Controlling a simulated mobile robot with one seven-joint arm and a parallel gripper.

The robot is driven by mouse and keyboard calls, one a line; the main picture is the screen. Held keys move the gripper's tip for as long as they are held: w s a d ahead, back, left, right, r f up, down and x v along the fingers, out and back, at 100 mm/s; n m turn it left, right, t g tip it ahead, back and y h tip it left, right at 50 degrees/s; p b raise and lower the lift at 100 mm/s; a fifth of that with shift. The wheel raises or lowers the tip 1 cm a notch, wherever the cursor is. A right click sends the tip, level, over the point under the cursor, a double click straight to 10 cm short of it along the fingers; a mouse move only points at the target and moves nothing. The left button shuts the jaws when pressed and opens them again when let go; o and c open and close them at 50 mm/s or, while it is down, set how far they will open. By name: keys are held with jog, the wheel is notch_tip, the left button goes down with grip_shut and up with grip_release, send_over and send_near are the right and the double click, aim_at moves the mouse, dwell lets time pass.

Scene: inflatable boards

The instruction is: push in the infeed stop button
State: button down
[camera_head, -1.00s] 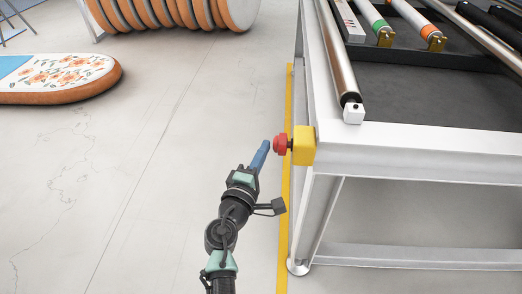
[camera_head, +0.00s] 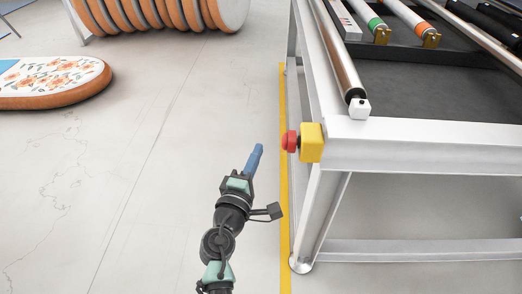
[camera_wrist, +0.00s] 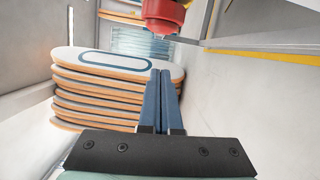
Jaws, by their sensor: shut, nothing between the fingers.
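The infeed stop button (camera_head: 290,141) is a red mushroom head on a yellow box (camera_head: 311,143), fixed to the corner of the white table frame. It faces left in the head view. The red head also shows at the top edge of the wrist view (camera_wrist: 163,14), partly cut off. My gripper (camera_head: 258,149) has blue fingers, shut with nothing between them. In the head view the fingertips are left of the red head, with a gap between. In the wrist view the shut fingers (camera_wrist: 160,75) point forward, below the red head.
The white roller table (camera_head: 420,143) fills the right side, with a leg (camera_head: 318,215) below the button. A yellow floor line (camera_head: 285,230) runs along it. A floral board (camera_head: 50,82) lies at the left. Stacked boards (camera_wrist: 100,90) show in the wrist view.

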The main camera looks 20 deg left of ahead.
jog(key=s, duration=0.8)
jog(key=shift+d, duration=0.2)
jog(key=shift+s, duration=0.1)
jog(key=w+d+r+m+t+h, duration=0.15)
jog(key=d+r+m, duration=0.35)
jog(key=r, duration=0.6)
jog(key=d+r+m+t+h, duration=0.15)
jog(key=d+r+m, duration=0.3)
jog(key=r, duration=0.75)
jog(key=d+r+m+t, duration=0.2)
jog(key=d+r+m, duration=0.3)
jog(key=r, duration=0.6)
jog(key=s+d+r+m+t+y, duration=0.1)
jog(key=s+r+m+t, duration=0.1)
jog(key=s+r, duration=0.45)
jog(key=s+d+r+m+t+y, duration=0.1)
jog(key=s+r+m+t, duration=0.2)
jog(key=r, duration=0.6)
notch_tip(320, 180, up, 31)
jog(key=s+p, duration=0.2)
jog(key=p, duration=2.9)
jog(key=shift+g, duration=0.4)
